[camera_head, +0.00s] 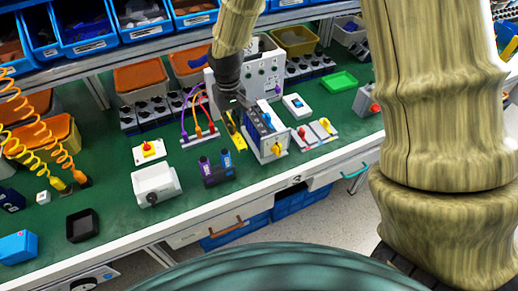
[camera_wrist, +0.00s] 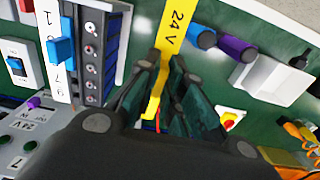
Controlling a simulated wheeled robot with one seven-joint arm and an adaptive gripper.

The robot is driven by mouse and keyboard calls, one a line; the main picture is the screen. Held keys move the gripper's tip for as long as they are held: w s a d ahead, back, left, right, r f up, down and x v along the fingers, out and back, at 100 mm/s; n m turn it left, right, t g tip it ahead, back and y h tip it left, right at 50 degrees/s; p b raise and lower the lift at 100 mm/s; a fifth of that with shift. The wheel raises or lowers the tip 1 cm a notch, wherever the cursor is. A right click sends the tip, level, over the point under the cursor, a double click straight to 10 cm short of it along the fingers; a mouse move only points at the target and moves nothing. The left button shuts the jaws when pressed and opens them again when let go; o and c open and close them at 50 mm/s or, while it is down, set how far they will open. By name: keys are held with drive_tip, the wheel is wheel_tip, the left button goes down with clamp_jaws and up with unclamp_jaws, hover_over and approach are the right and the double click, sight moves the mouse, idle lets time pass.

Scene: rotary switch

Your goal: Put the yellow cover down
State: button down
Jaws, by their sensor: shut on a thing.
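The yellow cover (camera_wrist: 177,28) is a long strip marked "24 V" in the wrist view. It runs from the top edge down between my fingers, where part of it is hidden. My gripper (camera_wrist: 163,65) is shut on it. In the head view my gripper (camera_head: 235,104) reaches down over the green bench. The yellow cover (camera_head: 236,133) shows there as a thin upright strip below the gripper, beside the grey module with a yellow knob (camera_head: 264,136). I cannot tell whether its lower end touches anything.
A holder with purple and blue cylinders (camera_head: 216,168) and a white box (camera_head: 156,184) stand in front to the left. A white panel (camera_head: 260,68) with purple and orange cables stands behind. A switch plate (camera_head: 296,105) and a connector plate (camera_head: 315,134) lie right of the module.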

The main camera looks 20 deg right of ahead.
drive_tip(key=shift+w+d+f+p, duration=0.15)
drive_tip(key=shift+w+d+f, duration=0.25)
drive_tip(key=shift+f, duration=2.05)
drive_tip(key=shift+w+d+f+p, duration=0.1)
drive_tip(key=shift+w+d+f, duration=0.35)
drive_tip(key=shift+f, duration=2.05)
drive_tip(key=shift+w+d+f+p, duration=0.2)
drive_tip(key=shift+w+f, duration=0.35)
drive_tip(key=shift+f, duration=1.9)
drive_tip(key=shift+f, duration=0.1)
drive_tip(key=c, duration=1.5)
unclamp_jaws()
drive_tip(key=shift+r+b, duration=1.2)
drive_tip(key=shift+r, duration=4.95)
